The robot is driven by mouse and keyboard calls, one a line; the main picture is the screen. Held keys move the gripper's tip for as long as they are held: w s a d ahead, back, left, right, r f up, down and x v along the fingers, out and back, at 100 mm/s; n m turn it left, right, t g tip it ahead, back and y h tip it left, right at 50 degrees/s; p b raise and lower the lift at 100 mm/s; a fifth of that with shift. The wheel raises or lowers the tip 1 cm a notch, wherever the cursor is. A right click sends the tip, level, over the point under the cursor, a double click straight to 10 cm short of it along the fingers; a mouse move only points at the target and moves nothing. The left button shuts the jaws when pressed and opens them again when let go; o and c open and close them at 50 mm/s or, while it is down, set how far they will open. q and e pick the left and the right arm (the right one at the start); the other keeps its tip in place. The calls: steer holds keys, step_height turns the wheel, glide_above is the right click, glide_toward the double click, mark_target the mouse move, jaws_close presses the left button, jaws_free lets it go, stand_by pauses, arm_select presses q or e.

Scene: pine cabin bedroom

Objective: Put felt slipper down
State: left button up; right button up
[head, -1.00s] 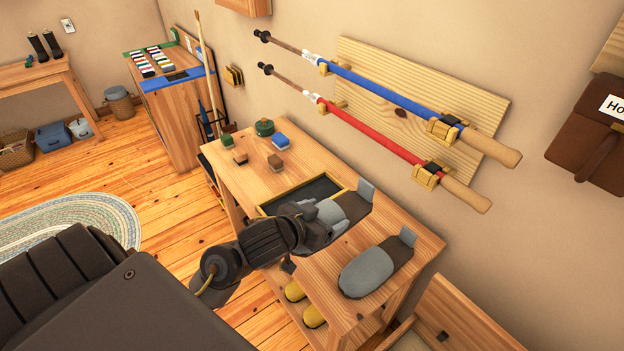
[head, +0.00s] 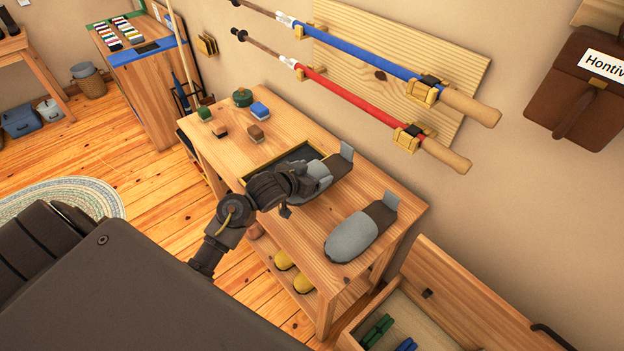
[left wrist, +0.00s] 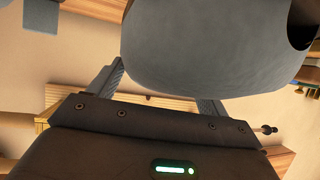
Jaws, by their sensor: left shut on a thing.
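A grey felt slipper with a dark inside and a raised heel tab (head: 337,165) is held in my left gripper (head: 316,184), at the right end of the dark tray with a yellow rim (head: 262,168). I cannot tell whether its sole touches the surface below. In the left wrist view the slipper's rounded grey toe (left wrist: 215,55) fills the space beyond the two fingers (left wrist: 158,92). A second, matching slipper (head: 350,237) lies on the bench top nearer the front right, apart from the gripper. My right gripper is not in view.
The wooden bench (head: 290,228) also bears a green tin (head: 242,97) and several small brushes or blocks at its far end. Yellow shoes (head: 303,283) sit on its lower shelf. Poles (head: 370,108) hang on the wall behind. An open wooden chest (head: 470,305) stands front right.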

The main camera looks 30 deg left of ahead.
arm_select(q)
steer(key=shift+w+a+f, duration=0.25)
steer(key=shift+w+f, duration=0.35)
steer(key=shift+f, duration=0.15)
steer(key=shift+w+f+p, duration=0.1)
steer(key=shift+f+p, duration=0.2)
steer(key=shift+f, duration=1.3)
steer(key=o, duration=0.6)
steer(key=shift+f, duration=0.15)
steer(key=o, duration=0.4)
steer(key=shift+o, duration=0.2)
